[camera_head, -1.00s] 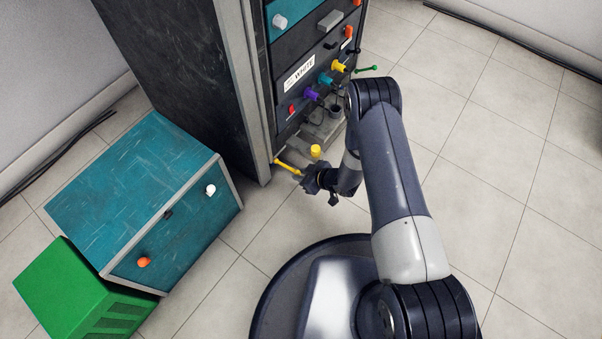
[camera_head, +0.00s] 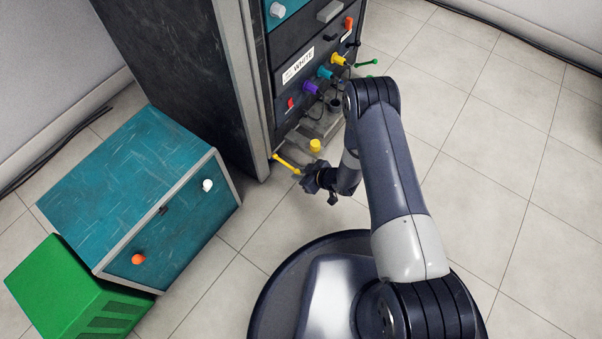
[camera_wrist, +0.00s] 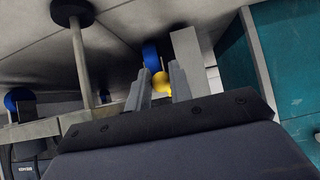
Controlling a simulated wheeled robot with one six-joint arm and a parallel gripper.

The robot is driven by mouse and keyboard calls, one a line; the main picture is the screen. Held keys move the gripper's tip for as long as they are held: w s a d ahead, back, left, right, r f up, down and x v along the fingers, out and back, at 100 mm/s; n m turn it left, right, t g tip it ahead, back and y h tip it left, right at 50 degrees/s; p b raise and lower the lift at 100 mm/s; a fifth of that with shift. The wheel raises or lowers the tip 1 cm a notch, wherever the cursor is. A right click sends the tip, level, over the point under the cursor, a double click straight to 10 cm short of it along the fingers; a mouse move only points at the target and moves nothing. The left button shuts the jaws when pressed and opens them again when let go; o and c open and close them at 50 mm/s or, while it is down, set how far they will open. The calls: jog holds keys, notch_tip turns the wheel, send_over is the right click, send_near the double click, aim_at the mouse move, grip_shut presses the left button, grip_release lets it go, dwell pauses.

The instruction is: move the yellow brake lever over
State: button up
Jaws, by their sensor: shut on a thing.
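The yellow brake lever (camera_head: 287,164) sticks out low at the front left corner of the dark cabinet. My gripper (camera_head: 306,176) is at the lever's outer end. In the wrist view, the lever's round yellow end (camera_wrist: 162,82) sits between the two grey fingers of my gripper (camera_wrist: 159,88), which are shut on it. The head view does not show the fingertips clearly.
The tall dark cabinet (camera_head: 190,75) carries several coloured knobs and a WHITE label (camera_head: 298,66). A yellow round knob (camera_head: 315,145) stands near the lever. A teal drawer box (camera_head: 130,180) and a green box (camera_head: 65,290) stand left. Floor at right is clear.

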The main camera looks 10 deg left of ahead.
jog(key=shift+f, duration=0.5)
jog(key=o, duration=0.8)
jog(key=shift+o, duration=0.2)
jog(key=shift+r, duration=0.1)
jog(key=p+v, duration=0.4)
jog(key=v, duration=0.6)
jog(key=shift+d+r, duration=0.15)
jog(key=shift+d, duration=0.1)
jog(key=shift+s, duration=0.1)
